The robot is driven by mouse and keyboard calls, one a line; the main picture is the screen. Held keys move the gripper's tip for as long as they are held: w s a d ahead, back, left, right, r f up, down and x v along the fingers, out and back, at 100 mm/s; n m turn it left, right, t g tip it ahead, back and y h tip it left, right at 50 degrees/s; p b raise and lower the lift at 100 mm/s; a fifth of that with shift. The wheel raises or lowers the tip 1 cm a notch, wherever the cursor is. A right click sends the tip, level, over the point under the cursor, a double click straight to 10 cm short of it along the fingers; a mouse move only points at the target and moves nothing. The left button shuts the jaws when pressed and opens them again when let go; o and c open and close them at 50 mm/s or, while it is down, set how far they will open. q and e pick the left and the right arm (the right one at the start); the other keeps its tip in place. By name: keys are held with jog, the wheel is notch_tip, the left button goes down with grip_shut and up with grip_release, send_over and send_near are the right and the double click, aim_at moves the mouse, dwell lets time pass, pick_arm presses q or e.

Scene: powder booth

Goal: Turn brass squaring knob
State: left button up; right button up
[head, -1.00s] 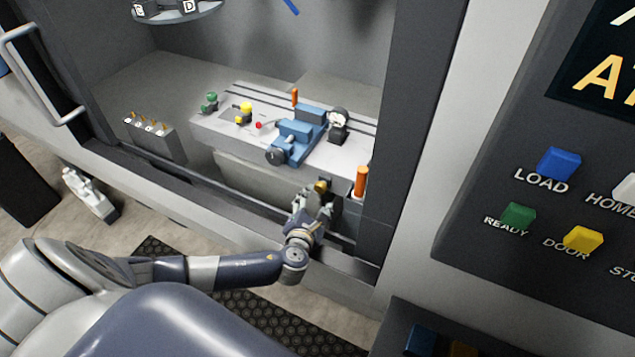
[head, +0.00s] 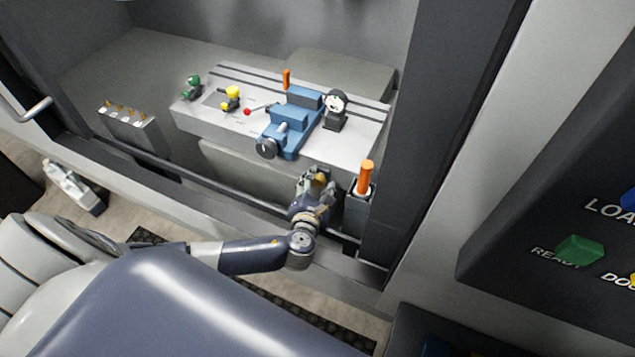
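The brass knob (head: 321,177) shows as a small yellowish patch at the front of the machine, below the blue vise. My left gripper (head: 316,184) is at the knob, with its fingers around or just in front of it. The fingers hide most of the knob. I cannot tell whether they touch it or are closed on it. My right gripper is not in view.
A blue vise (head: 290,122) and a dial gauge (head: 335,108) stand on the grey table (head: 205,118). An orange-handled tool (head: 365,178) stands just right of my gripper. The booth's front sill (head: 215,192) runs below. A button panel (head: 560,225) is at right.

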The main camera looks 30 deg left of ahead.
pick_arm(q)
jog(key=c, duration=0.6)
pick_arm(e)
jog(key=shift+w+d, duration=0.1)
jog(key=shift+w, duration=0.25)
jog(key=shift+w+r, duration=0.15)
pick_arm(q)
jog(key=shift+a+n, duration=0.1)
jog(key=shift+n, duration=0.2)
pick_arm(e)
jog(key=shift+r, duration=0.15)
